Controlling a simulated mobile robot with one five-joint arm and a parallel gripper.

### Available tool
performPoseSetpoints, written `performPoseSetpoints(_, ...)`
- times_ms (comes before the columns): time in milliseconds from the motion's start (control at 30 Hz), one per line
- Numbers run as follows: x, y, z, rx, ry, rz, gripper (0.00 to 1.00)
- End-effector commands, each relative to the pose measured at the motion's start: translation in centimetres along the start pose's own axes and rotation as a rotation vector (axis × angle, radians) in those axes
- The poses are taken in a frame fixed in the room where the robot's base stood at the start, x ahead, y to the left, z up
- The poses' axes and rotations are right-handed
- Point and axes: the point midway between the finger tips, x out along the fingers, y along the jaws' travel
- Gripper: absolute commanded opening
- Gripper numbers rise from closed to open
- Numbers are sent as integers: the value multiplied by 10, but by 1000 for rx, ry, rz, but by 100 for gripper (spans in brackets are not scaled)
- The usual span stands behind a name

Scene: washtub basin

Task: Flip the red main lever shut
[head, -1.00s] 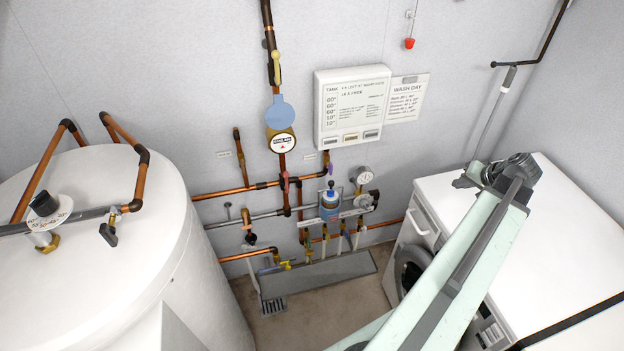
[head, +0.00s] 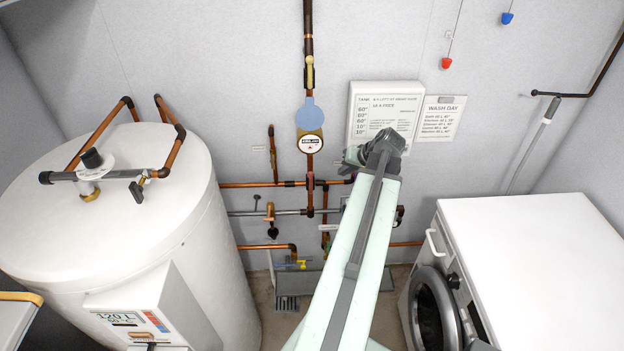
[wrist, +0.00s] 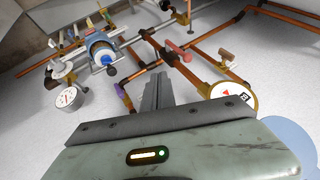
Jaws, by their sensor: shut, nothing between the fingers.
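The red lever (head: 311,181) sits on the upright copper pipe below the round meter (head: 311,143) in the head view. It is small there, and its exact angle is hard to tell. In the wrist view, a small reddish part (wrist: 173,60) on the pipe past the meter (wrist: 236,94) seems to be this lever. My gripper (wrist: 158,88) is shut and empty, pointing toward the pipework, apart from the lever. In the head view, my arm's dark end is to the right of the lever and above it, and the fingers are mostly hidden.
The white tank (head: 120,230) stands left and the washing machine (head: 530,260) right. A blue-topped device (wrist: 103,52) and a gauge (wrist: 68,98) sit among the pipes. A purple handle (wrist: 122,94) is near my fingers. A white panel (head: 375,100) hangs behind my arm's end.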

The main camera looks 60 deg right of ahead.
Motion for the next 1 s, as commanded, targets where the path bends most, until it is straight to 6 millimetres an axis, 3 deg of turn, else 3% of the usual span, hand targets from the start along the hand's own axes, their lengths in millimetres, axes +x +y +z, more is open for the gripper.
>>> performPoseSetpoints(333,8,5,0,4,2,2,0)
performPoseSetpoints(800,107,8,2,4,2,2,0)
performPoseSetpoints(1000,112,-22,-1,5,3,2,0)
